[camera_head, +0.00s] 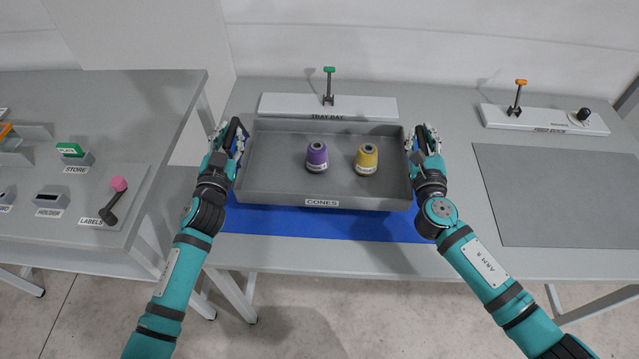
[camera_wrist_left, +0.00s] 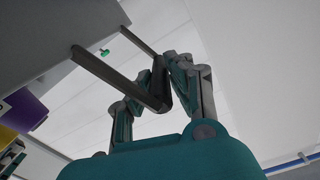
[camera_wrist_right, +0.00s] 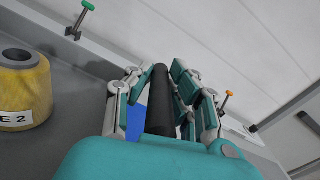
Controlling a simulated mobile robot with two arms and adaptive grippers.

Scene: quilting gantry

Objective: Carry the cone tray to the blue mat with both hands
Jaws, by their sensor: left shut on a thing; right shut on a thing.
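The grey cone tray (camera_head: 270,170), labelled CONES, is level in the head view. A purple cone (camera_head: 317,157) and a yellow cone (camera_head: 366,158) stand upright in it. The blue mat (camera_head: 310,224) shows below the tray's front wall; the tray hides the rest. I cannot tell whether the tray touches it. My left gripper (camera_head: 238,140) is shut on the tray's left handle, a dark bar between the fingers in the left wrist view (camera_wrist_left: 160,82). My right gripper (camera_head: 414,142) is shut on the right handle, seen in the right wrist view (camera_wrist_right: 161,100).
Behind the tray is the TRAY BAY strip (camera_head: 330,105) with a green-topped lever (camera_head: 329,85). A dark grey panel (camera_head: 560,195) lies to the right, below a strip with an orange-topped lever (camera_head: 518,95). A separate left table (camera_head: 150,100) holds label holders and a pink-knobbed lever (camera_head: 115,195).

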